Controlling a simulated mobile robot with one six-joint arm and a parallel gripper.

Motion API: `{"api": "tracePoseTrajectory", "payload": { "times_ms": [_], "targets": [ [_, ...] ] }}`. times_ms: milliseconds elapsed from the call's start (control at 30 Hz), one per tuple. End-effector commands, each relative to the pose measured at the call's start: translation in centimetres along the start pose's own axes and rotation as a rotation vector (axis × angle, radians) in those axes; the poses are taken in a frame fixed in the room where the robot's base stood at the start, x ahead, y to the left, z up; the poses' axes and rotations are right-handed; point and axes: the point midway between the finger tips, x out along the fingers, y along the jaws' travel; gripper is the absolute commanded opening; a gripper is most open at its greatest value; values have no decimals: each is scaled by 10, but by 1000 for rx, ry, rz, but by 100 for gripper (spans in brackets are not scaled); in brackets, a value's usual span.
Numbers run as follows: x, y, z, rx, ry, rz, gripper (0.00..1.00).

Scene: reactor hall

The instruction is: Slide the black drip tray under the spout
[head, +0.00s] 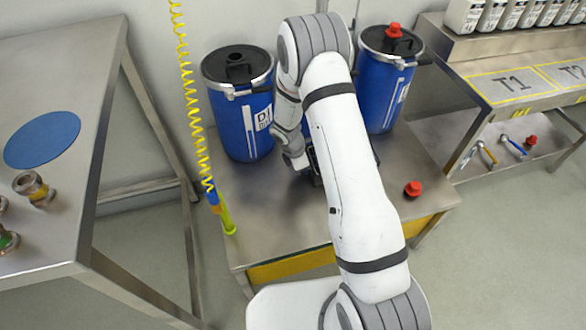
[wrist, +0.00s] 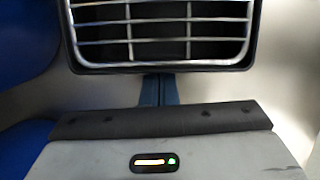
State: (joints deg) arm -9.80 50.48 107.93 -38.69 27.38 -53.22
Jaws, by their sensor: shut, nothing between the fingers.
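The black drip tray (wrist: 255,40) has a metal grille on top and fills the upper middle of the wrist view. My gripper (wrist: 160,80) is shut and empty, with its two blue-grey fingers together at the middle of the tray's near edge. I cannot tell whether the fingertips touch the tray. In the head view my arm hides most of the tray and the fingers, low over the steel bench between two blue drums. No spout can be made out in either view.
The left blue drum (head: 243,120) and the right blue drum (head: 384,85) stand at the back of the bench (head: 275,225). A red cap (head: 412,188) lies on the bench at right. A yellow coiled hose (head: 190,95) hangs at left. The bench front is mostly clear.

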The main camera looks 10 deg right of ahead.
Motion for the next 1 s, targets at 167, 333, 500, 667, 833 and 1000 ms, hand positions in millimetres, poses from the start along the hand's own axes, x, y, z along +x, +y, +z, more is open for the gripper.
{"api": "tracePoseTrajectory", "payload": {
  "times_ms": [167,333,500,667,833,1000],
  "targets": [
    [-1,0,-3,-5,0,2,0],
    [-6,0,-20,-5,0,1,0],
    [-33,1,-37,0,0,4,0],
    [-69,0,-38,1,1,3,0],
    [-97,0,-37,1,0,1,0],
    [-109,0,-37,4,0,-2,0]
  ]
}}
